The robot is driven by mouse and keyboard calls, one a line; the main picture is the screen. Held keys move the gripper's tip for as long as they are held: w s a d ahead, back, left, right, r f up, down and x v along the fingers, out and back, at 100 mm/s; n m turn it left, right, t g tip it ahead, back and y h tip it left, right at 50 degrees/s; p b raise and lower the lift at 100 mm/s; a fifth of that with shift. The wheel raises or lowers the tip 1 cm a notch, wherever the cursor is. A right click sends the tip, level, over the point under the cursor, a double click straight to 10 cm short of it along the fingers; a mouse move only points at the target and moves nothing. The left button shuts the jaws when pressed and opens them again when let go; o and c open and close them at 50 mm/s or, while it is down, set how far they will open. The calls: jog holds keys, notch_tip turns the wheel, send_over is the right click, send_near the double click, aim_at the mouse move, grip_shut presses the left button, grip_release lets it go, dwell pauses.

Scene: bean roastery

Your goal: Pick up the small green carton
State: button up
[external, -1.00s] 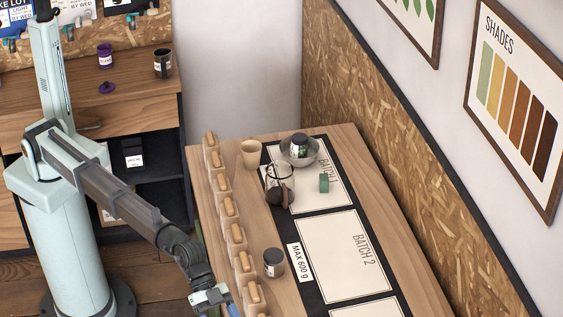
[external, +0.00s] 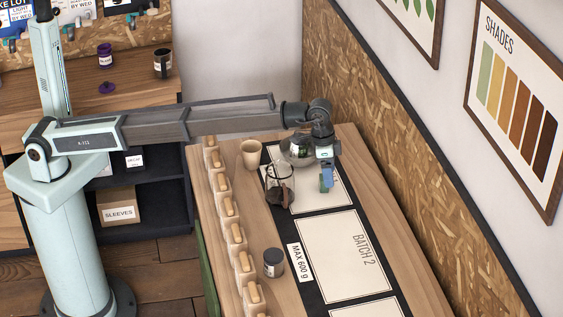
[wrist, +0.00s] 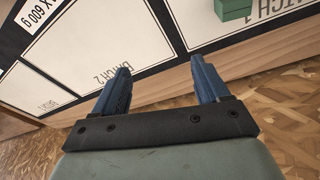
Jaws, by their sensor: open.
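The small green carton (wrist: 234,10) shows at the top edge of the wrist view, cut off by the frame, on the white Batch 1 panel. My gripper (wrist: 160,66) is open and empty, its two blue fingers apart with the carton beyond them, up and to the right. In the external view my gripper (external: 326,180) hangs over the Batch 1 panel, and its fingers hide most or all of the carton there.
A glass carafe (external: 279,186) with dark contents stands left of my gripper. A metal bowl (external: 297,152) is close behind. A beige cup (external: 251,155) and a dark jar (external: 273,263) stand farther off. The Batch 2 panel (external: 343,255) is clear.

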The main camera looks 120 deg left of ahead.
jog(key=s+a+n+g, duration=0.2)
jog(key=s+a, duration=0.4)
jog(key=a, duration=0.4)
notch_tip(320, 180, down, 8)
jog(key=shift+s+r, duration=0.1)
jog(key=shift+r, duration=0.05)
jog(key=shift+d+f, duration=0.2)
jog(key=shift+f, duration=1.15)
jog(key=shift+d+f, duration=0.15)
jog(key=shift+f, duration=1.15)
jog(key=shift+c, duration=0.3)
jog(key=c, duration=1)
